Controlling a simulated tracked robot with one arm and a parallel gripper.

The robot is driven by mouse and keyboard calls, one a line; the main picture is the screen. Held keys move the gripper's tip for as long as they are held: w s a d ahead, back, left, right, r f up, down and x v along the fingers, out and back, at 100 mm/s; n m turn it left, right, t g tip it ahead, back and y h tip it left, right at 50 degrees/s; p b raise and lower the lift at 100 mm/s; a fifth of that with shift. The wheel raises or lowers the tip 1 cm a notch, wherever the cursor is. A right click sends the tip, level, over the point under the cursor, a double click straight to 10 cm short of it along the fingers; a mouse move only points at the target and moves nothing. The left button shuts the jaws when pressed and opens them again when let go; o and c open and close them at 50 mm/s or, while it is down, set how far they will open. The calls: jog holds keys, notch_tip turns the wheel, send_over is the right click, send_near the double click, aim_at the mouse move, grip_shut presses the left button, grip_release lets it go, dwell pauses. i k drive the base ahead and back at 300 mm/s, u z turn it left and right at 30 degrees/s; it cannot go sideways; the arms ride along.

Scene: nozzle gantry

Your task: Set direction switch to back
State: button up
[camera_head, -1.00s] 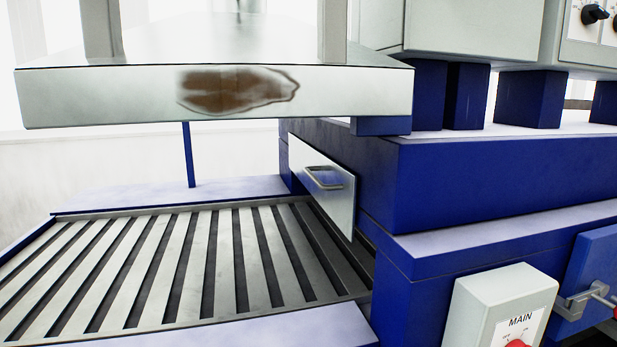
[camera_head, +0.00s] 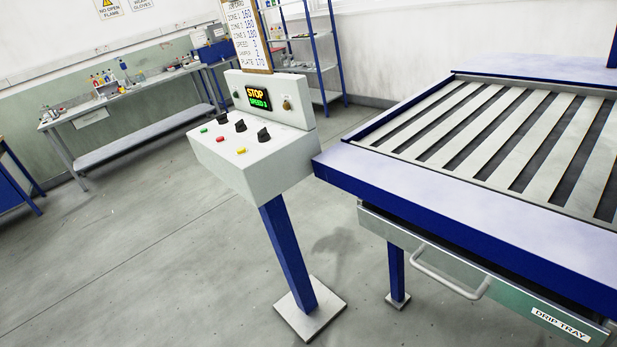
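A grey control console (camera_head: 250,160) stands on a blue post left of the slatted machine bed. Its sloped top carries several black rotary knobs, including one at the right (camera_head: 263,135) and one in the middle (camera_head: 240,126), with red, green and yellow buttons. A display (camera_head: 258,98) on its upright panel reads STOP and SPEED 3. The labels by the knobs are too small to read, so I cannot tell which one is the direction switch or how it is set. My gripper is not in view.
The blue-framed slatted bed (camera_head: 440,190) fills the right side, with a handled drip tray (camera_head: 450,268) below its edge. A clipboard (camera_head: 248,40) stands above the console. A workbench (camera_head: 130,97) and blue shelf rack (camera_head: 300,45) are at the back. Open floor (camera_head: 130,260) lies left of the console.

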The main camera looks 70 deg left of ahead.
aim_at(264, 136)
jog(key=u, duration=2.05)
